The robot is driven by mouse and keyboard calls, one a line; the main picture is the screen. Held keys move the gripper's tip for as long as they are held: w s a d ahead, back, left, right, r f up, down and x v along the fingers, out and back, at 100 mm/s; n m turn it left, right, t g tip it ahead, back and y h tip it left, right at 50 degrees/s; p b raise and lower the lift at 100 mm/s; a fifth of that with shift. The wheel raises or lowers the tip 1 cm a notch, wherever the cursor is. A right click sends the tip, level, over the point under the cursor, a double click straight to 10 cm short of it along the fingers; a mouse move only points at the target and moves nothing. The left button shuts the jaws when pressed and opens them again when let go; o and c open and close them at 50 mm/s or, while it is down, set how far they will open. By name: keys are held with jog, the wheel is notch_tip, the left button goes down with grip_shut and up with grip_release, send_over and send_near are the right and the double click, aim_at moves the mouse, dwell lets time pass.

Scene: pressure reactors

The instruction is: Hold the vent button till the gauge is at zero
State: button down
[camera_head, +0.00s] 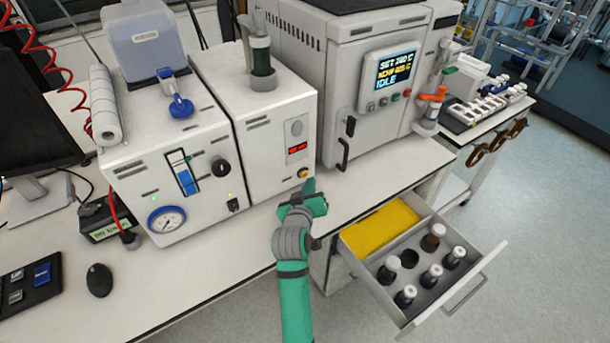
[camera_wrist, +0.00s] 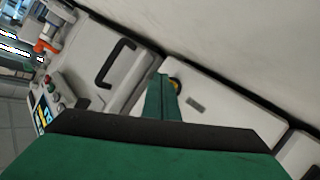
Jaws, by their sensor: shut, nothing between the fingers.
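A round yellow button (camera_head: 303,173), likely the vent button, sits low on the front of the white middle unit (camera_head: 270,165). My gripper (camera_head: 309,186) is shut and empty, its fingertips just below and right of the button. In the wrist view the shut fingers (camera_wrist: 160,80) reach up beside the yellow button (camera_wrist: 176,85) and partly cover it. I cannot tell whether they touch it. A blue-rimmed round gauge (camera_head: 166,219) is on the left unit's front; its needle is too small to read surely. The middle unit also has a small red display (camera_head: 297,148), its digits unreadable.
A large white oven-like unit with a screen (camera_head: 394,69) reading IDLE and a black handle (camera_head: 346,142) stands right of the button. An open drawer (camera_head: 385,262) with capped bottles and a yellow insert juts out at the lower right.

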jog(key=shift+s+d, duration=0.75)
jog(key=shift+s, duration=0.25)
jog(key=shift+s+d, duration=0.75)
jog(key=shift+s, duration=0.25)
jog(key=shift+s, duration=0.1)
dwell(0.6)
